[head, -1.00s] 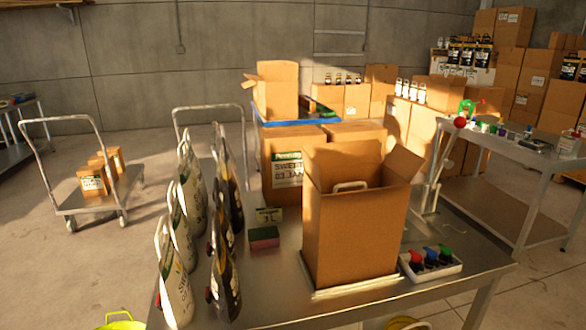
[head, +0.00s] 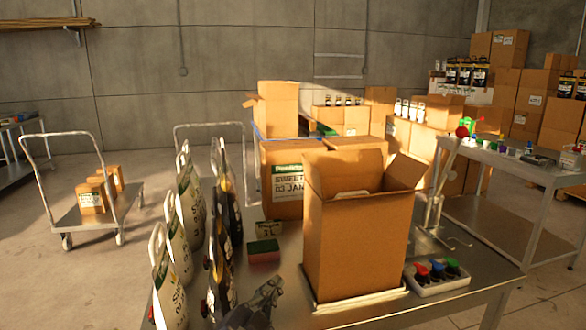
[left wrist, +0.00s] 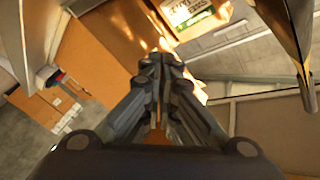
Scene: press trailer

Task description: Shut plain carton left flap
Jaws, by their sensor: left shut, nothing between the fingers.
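The plain carton (head: 352,248) stands upright on a low plate on the steel table, its top open. Its right flap (head: 407,170) stands up and leans outward. Its left flap (head: 314,180) seems to stand up along the left side, seen nearly edge-on. My left gripper (head: 275,287) is low at the table's front, left of the carton and apart from it. In the left wrist view this gripper (left wrist: 160,62) is shut and empty, with brown cardboard behind it. My right gripper is not in view.
Several white and black pouches (head: 190,205) stand left of my gripper. A green and red sponge (head: 264,251) lies behind it. A tray of coloured caps (head: 437,275) and a red-knobbed lever (head: 448,170) are right of the carton. A labelled box (head: 285,180) stands behind.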

